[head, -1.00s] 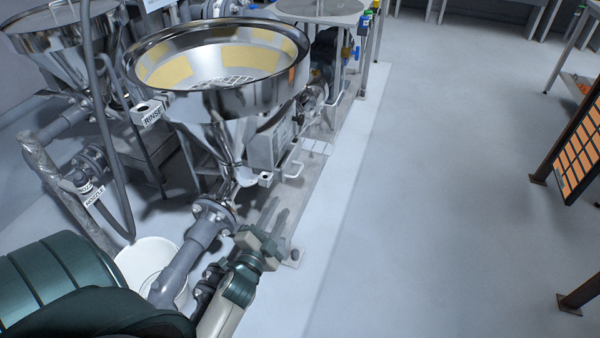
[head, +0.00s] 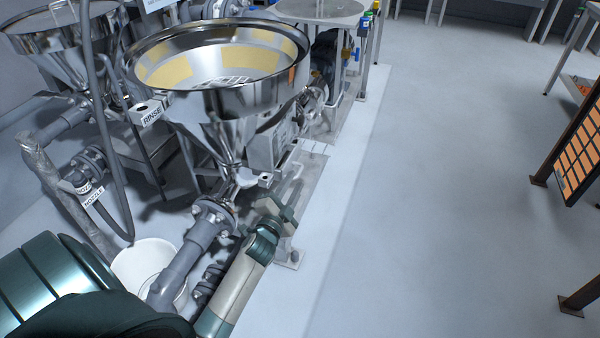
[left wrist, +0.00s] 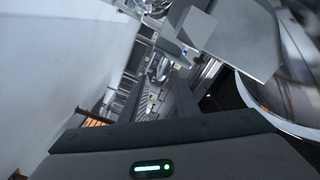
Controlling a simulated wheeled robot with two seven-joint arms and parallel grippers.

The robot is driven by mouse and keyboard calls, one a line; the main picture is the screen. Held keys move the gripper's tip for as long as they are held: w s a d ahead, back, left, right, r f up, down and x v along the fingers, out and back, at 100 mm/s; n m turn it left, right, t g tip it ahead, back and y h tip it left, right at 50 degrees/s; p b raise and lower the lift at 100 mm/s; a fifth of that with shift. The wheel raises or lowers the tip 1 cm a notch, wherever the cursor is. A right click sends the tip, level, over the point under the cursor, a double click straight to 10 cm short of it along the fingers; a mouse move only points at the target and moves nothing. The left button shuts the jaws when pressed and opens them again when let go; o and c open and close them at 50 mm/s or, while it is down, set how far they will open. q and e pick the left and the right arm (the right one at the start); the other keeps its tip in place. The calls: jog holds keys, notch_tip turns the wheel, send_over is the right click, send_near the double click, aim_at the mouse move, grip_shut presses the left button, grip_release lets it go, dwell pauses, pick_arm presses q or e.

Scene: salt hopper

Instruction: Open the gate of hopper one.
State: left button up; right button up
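A steel hopper (head: 222,75) with yellow residue inside its bowl stands at the centre of the head view. A second steel hopper (head: 62,40) stands behind it at the left; I cannot read which is hopper one. A grey box (head: 268,150) and a pale bent handle (head: 295,170) are beside the centre hopper's lower cone. My left gripper (head: 286,192) is low to the right of that hopper's outlet, just below the handle. Its fingers look apart, with nothing seen between them. Whether it touches the handle is unclear. My right gripper is out of view.
A grey pipe (head: 183,262) runs down from the hopper's outlet, past a white bucket (head: 148,262). A hose tagged NOZZLE (head: 94,196) hangs at the left. An orange-panelled rack (head: 580,150) stands at the right. The floor between is clear.

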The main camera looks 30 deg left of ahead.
aim_at(288, 160)
pick_arm(q)
jog(key=shift+x, duration=3.05)
jog(key=shift+c, duration=0.3)
